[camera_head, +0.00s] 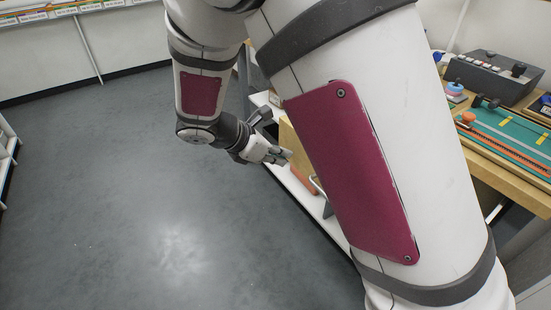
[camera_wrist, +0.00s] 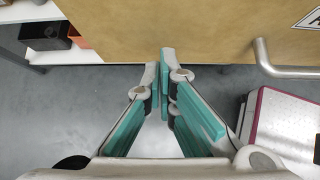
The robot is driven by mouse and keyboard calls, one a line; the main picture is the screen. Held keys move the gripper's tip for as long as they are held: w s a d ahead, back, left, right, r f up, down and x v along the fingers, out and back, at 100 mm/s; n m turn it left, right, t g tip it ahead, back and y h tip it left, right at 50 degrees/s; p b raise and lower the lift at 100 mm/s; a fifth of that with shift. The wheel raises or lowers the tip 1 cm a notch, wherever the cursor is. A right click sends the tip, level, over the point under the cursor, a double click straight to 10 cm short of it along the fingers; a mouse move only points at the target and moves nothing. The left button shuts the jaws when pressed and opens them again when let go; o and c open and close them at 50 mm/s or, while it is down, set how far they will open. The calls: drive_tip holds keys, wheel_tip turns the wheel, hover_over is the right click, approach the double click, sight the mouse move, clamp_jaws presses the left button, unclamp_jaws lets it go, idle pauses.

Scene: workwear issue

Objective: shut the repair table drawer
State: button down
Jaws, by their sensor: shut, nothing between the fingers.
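The wooden drawer front (camera_wrist: 130,25) of the repair table fills the top of the wrist view, with a bent metal handle (camera_wrist: 268,62) on its right. In the head view a part of the wooden front (camera_head: 288,140) and the handle (camera_head: 317,184) show beside my arm, which hides the rest. My gripper (camera_wrist: 166,58) is shut and empty, its fingertips at the lower part of the wooden front, left of the handle. I cannot tell whether they touch it. In the head view the gripper (camera_head: 279,156) is just left of the handle.
The table top (camera_head: 511,174) bears a green mat (camera_head: 510,139) and a grey device (camera_head: 489,77). A white shelf (camera_wrist: 60,57) under the table holds a dark bin (camera_wrist: 45,32) and an orange one (camera_wrist: 78,38). The grey floor (camera_head: 150,180) to the left is clear.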

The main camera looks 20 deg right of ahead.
drive_tip(key=shift+w+d, duration=0.1)
drive_tip(key=shift+d, duration=0.25)
drive_tip(key=shift+d, duration=0.15)
drive_tip(key=w+d, duration=0.2)
drive_tip(key=d, duration=0.5)
drive_tip(key=w+d+p, duration=0.1)
drive_tip(key=w+d, duration=0.1)
drive_tip(key=d, duration=0.5)
drive_tip(key=w+d+p, duration=0.1)
drive_tip(key=w+d, duration=0.2)
drive_tip(key=d, duration=0.4)
drive_tip(key=shift+d, duration=0.25)
drive_tip(key=shift+d+r, duration=0.1)
